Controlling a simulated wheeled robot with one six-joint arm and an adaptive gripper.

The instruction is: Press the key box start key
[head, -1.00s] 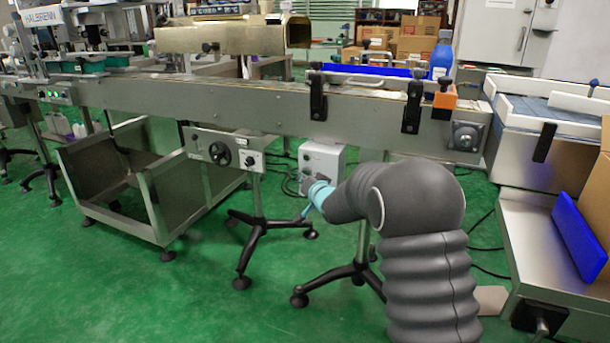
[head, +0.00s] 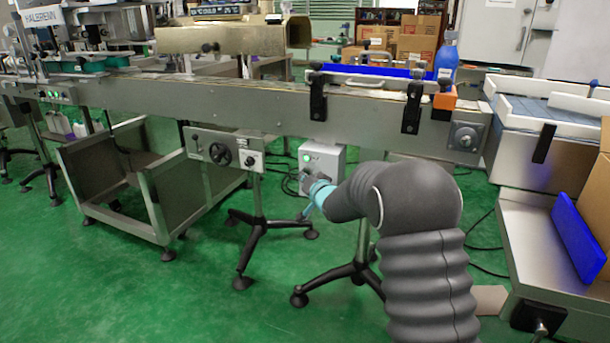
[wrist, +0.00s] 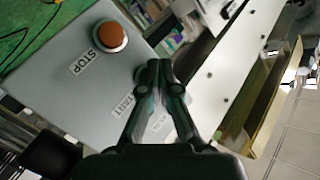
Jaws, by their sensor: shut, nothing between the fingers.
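The key box (head: 330,158) is a small light grey box below the conveyor, in the middle of the head view. In the wrist view its grey face (wrist: 70,42) carries a red-orange stop button (wrist: 109,36) with a STOP label (wrist: 84,63). A second label, partly covered by my fingers, seems to read START (wrist: 124,106). My gripper (wrist: 159,68) is shut and empty, its fingertips over the face near this label. The start key is hidden behind them, and I cannot tell whether they touch it. In the head view my gripper (head: 306,183) is at the box's lower left front.
The conveyor (head: 215,100) runs above the box. A tripod stand (head: 258,225) with a handwheel panel (head: 221,153) stands to the left. Cables hang left of the box. The green floor (head: 150,300) in front is clear.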

